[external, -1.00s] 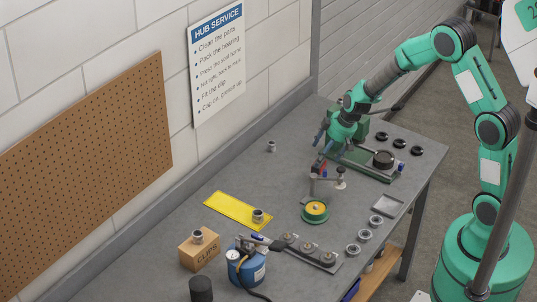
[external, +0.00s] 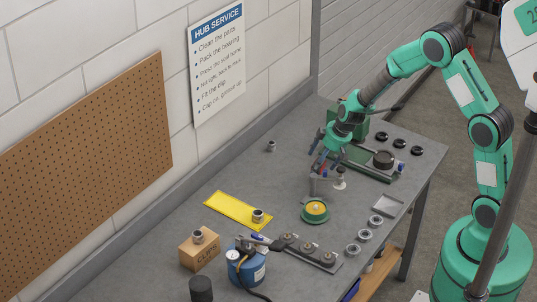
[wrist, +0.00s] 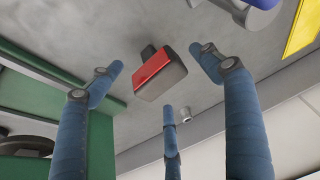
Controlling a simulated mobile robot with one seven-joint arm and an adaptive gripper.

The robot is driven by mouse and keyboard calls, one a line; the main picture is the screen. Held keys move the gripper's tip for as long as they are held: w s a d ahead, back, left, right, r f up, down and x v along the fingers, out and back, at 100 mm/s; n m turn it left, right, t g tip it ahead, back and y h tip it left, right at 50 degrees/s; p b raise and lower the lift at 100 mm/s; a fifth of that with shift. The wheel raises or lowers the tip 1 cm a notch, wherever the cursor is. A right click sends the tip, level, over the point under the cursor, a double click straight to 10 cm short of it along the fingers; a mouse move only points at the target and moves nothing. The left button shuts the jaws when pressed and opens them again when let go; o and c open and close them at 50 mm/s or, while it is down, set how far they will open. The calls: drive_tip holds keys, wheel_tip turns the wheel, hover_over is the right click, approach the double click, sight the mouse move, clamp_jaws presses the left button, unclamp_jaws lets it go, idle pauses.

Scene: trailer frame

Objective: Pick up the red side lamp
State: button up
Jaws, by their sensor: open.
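The red side lamp (wrist: 155,75) is a small red lens in a dark grey housing, in the middle of the wrist view. In the external view it is a small red spot (external: 322,170) at the fingertips, partly hidden by them. My gripper (external: 325,162) points down at it. In the wrist view the blue fingers of my gripper (wrist: 165,80) are spread apart around the lamp, with clear gaps and no visible grip on it.
A green press or vise (external: 355,122) stands close behind my gripper. A green dish with a yellow centre (external: 315,210) is in front, with a small white-topped post (external: 340,178) to the right. Bare bench lies left of the lamp.

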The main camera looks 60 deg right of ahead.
drive_tip(key=shift+w+f, duration=0.25)
drive_tip(key=shift+f, duration=0.3)
drive_tip(key=shift+c, duration=0.5)
drive_tip(key=c, duration=1.5)
drive_tip(key=shift+r, duration=0.1)
drive_tip(key=shift+r+p, duration=1.25)
drive_tip(key=shift+r, duration=3.7)
